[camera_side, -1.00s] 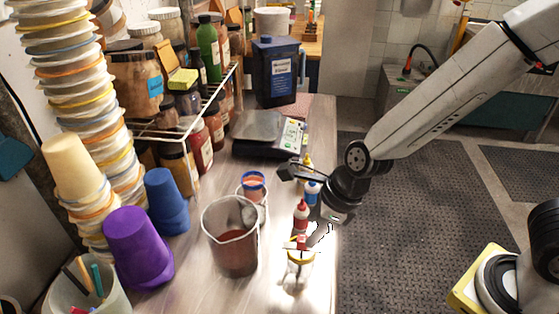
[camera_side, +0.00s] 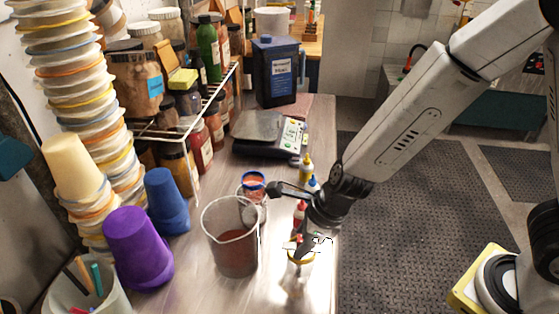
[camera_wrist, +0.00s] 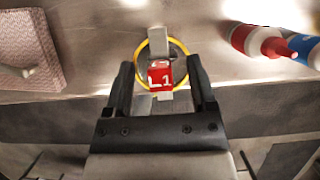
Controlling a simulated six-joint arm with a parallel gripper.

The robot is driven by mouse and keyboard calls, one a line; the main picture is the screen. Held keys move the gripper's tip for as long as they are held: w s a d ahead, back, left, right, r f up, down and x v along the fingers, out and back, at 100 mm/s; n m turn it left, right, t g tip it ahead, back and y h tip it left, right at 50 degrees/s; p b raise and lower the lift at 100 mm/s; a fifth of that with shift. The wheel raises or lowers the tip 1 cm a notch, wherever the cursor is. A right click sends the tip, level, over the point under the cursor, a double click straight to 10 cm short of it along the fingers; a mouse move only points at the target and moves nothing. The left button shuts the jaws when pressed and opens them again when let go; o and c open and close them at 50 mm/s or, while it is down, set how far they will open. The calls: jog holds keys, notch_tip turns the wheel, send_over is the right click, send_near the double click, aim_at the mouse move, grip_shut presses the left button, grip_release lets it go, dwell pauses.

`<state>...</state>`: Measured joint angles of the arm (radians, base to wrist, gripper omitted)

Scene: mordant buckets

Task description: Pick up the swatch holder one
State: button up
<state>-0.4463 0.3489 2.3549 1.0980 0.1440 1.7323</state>
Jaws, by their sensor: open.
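The swatch holder one shows in the wrist view as a red piece marked "1" (camera_wrist: 160,74) with a pale strip above and below it. It sits within a yellow ring (camera_wrist: 181,47), which in the side view is the rim of a small pale container (camera_side: 299,268) at the table's front edge. My gripper (camera_wrist: 160,70) is open, with one finger on each side of the red piece; I cannot tell whether either touches it. In the side view my gripper (camera_side: 310,240) is over the container and hides most of the holder.
A beaker of reddish liquid (camera_side: 233,250) stands just left of my gripper. A scale (camera_side: 262,135) stands behind.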

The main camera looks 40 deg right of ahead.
dwell(0.6)
grip_shut()
